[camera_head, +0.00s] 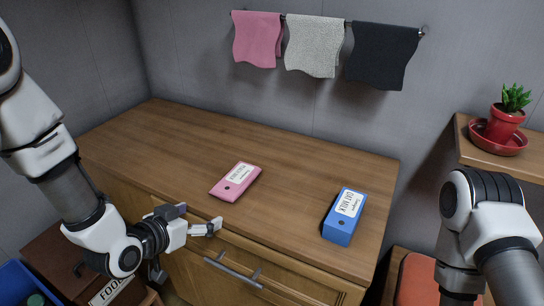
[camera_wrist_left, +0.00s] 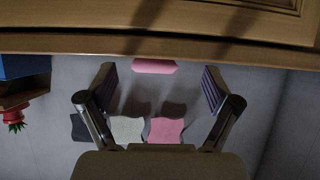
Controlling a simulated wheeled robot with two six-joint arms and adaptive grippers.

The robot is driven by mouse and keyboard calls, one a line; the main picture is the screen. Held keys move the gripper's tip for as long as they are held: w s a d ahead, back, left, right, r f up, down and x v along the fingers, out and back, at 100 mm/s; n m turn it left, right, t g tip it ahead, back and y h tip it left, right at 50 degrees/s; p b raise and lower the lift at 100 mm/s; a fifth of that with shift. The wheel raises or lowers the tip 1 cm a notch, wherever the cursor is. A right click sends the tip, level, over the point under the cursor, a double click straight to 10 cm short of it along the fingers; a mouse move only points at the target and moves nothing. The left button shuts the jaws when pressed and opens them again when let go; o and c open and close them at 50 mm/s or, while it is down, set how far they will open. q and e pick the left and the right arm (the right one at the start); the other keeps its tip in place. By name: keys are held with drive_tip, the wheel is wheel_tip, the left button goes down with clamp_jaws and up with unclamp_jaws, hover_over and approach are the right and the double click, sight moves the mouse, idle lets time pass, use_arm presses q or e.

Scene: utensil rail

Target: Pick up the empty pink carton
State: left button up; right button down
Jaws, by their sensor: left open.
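The pink carton (camera_head: 228,190) lies flat near the front edge of the wooden counter, with its white label facing up. It looks low and thin. My left gripper (camera_head: 201,217) is open and empty, in front of the counter's edge and apart from the carton. In the left wrist view, which is upside down, the carton's pink end (camera_wrist_left: 154,67) shows between the two spread fingers of my left gripper (camera_wrist_left: 157,80), farther off. My right arm shows at the right, but its gripper is out of view.
A blue milk carton (camera_head: 338,228) lies on the counter (camera_head: 290,190) to the right. Pink, grey and black towels (camera_head: 314,50) hang from a wall rail. A drawer handle (camera_head: 232,273) is below the edge. A potted plant (camera_head: 505,120) stands on a right shelf.

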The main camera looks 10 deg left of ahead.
sight(222, 193)
use_arm(q)
drive_tip(key=shift+m+t+h, duration=0.3)
drive_tip(key=shift+t, duration=0.2)
drive_tip(key=w+r, duration=0.1)
drive_tip(key=w+d+r, duration=0.1)
drive_tip(key=r, duration=0.1)
drive_tip(key=shift+w+d+r, duration=0.15)
drive_tip(key=shift+w+r, duration=0.05)
drive_tip(key=shift+r, duration=0.1)
drive_tip(key=x, duration=0.7)
drive_tip(key=shift+s+f, duration=0.15)
drive_tip(key=shift+f, duration=0.25)
drive_tip(key=shift+s, duration=0.1)
drive_tip(key=c, duration=0.9)
